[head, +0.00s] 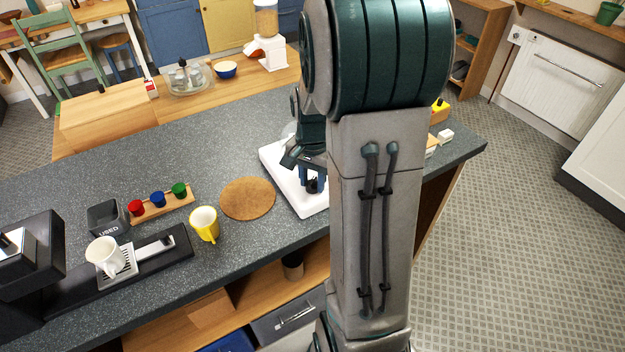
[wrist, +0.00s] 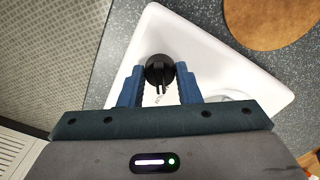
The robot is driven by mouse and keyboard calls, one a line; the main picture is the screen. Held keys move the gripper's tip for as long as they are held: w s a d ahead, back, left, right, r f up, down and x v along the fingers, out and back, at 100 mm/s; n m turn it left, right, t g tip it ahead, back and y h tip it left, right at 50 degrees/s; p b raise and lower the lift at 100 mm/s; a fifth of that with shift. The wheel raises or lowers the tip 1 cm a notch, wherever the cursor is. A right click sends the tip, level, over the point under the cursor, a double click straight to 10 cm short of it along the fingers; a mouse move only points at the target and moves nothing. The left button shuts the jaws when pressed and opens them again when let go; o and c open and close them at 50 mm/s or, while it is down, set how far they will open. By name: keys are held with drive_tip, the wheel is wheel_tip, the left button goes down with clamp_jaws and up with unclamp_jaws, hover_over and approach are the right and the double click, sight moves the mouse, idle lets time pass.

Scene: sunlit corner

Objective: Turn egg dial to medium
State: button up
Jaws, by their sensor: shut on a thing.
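The egg dial is a black round knob (wrist: 159,69) with a raised grip, on the white egg appliance (wrist: 232,62). In the wrist view it sits between the two blue fingers of my gripper (wrist: 159,88), which is shut on it. Faint markings show on the white surface below the knob, too small and covered to read. In the head view the white appliance (head: 272,160) stands on the dark counter, partly behind my arm. My gripper (head: 312,182) is over its front end there. The dial's setting cannot be told.
A round cork mat (head: 248,198) lies left of the appliance, with a yellow mug (head: 204,223) beside it. A coffee machine with a white cup (head: 105,255) stands further left. Small items lie near the counter's right end. The counter behind the mat is clear.

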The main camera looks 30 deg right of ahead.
sight(312, 180)
drive_tip(key=shift+m, duration=0.3)
drive_tip(key=o, duration=1)
wheel_tip(312, 180, up, 14)
drive_tip(key=shift+f+b, duration=0.1)
drive_tip(key=shift+b, duration=0.2)
